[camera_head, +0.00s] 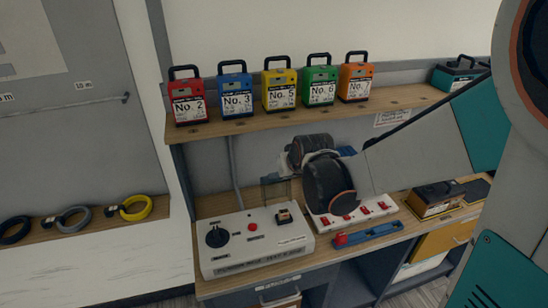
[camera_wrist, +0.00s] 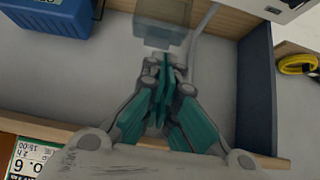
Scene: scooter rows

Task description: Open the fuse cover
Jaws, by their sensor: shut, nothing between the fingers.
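The white control box (camera_head: 258,252) sits on the workbench in the head view. A small dark-and-tan fuse block (camera_head: 284,216) sits on its right half. A clear, grey-edged fuse cover (camera_head: 277,193) appears to stand upright behind the fuse block, raised off it. My gripper (camera_head: 269,181) is at the top of this cover, partly hidden by my wrist. In the wrist view my gripper (camera_wrist: 163,68) has its teal fingers together and empty. Its tips are close to the translucent cover (camera_wrist: 160,36); I cannot tell whether they touch.
The box carries a black knob (camera_head: 217,236) and a red button (camera_head: 252,227). A white strip with red switches (camera_head: 350,216) and a blue tool (camera_head: 368,235) lie to its right. The shelf (camera_head: 290,120) above holds several coloured numbered packs. Coiled rings lie at left.

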